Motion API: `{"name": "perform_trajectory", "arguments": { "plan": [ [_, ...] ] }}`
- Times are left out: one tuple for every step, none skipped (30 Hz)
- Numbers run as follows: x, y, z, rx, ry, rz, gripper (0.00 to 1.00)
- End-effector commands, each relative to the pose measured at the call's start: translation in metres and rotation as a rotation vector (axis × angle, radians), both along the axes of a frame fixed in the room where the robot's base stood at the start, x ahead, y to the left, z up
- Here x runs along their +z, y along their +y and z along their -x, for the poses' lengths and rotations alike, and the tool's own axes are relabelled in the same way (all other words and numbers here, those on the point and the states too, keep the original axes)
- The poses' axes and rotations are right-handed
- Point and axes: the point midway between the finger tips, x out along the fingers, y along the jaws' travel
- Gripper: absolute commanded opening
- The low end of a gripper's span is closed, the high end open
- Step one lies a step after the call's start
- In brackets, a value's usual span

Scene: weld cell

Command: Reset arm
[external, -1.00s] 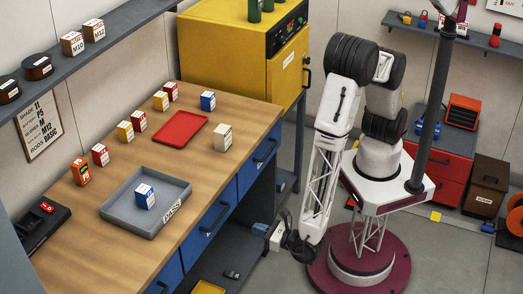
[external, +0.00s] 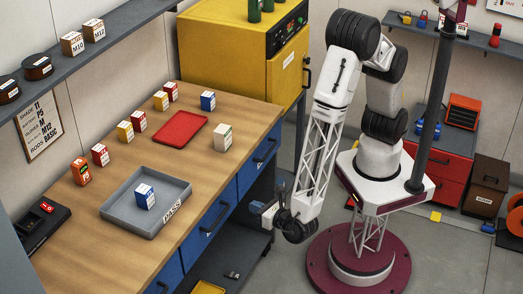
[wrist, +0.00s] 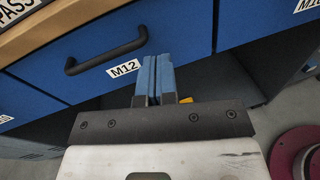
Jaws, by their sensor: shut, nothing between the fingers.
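My gripper (external: 258,207) hangs low at the front side of the workbench (external: 95,245), beside the blue drawers and below the bench top. In the wrist view its two blue fingers (wrist: 154,80) are pressed together with nothing between them. They point at the blue drawer front just right of the M12 label (wrist: 123,68). My arm (external: 330,130) is bent, with its forearm slanting down and left.
A grey PASS tray (external: 175,208) on the bench holds a blue-and-white box (external: 145,197). A red tray (external: 181,129) lies empty. Several small boxes stand around it, including a whitish one (external: 222,137). A yellow cabinet (external: 235,60) stands behind. Drawer handles (wrist: 105,57) stick out.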

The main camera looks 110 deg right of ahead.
Motion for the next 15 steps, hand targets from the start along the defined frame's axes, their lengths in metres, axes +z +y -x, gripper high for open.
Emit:
{"name": "perform_trajectory", "arguments": {
  "plan": [
    [0.012, -0.012, 0.002, -0.037, -0.010, -0.028, 0.00],
    [0.018, -0.018, 0.004, -0.061, -0.015, -0.047, 0.00],
    [0.026, -0.026, 0.007, -0.092, -0.021, -0.071, 0.00],
    [0.032, -0.032, 0.009, -0.116, -0.027, -0.089, 0.00],
    [0.038, -0.038, 0.011, -0.139, -0.033, -0.107, 0.00],
    [0.046, -0.046, 0.014, -0.169, -0.039, -0.132, 0.00],
    [0.051, -0.052, 0.017, -0.191, -0.045, -0.151, 0.00],
    [0.057, -0.058, 0.020, -0.215, -0.050, -0.168, 0.00],
    [0.064, -0.066, 0.024, -0.246, -0.058, -0.193, 0.00],
    [0.069, -0.071, 0.027, -0.267, -0.064, -0.212, 0.00],
    [0.074, -0.076, 0.030, -0.289, -0.070, -0.232, 0.00],
    [0.081, -0.084, 0.035, -0.320, -0.079, -0.258, 0.00],
    [0.086, -0.089, 0.038, -0.341, -0.085, -0.276, 0.00],
    [0.091, -0.094, 0.042, -0.362, -0.092, -0.296, 0.00],
    [0.097, -0.101, 0.046, -0.392, -0.102, -0.323, 0.00]
  ]
}}
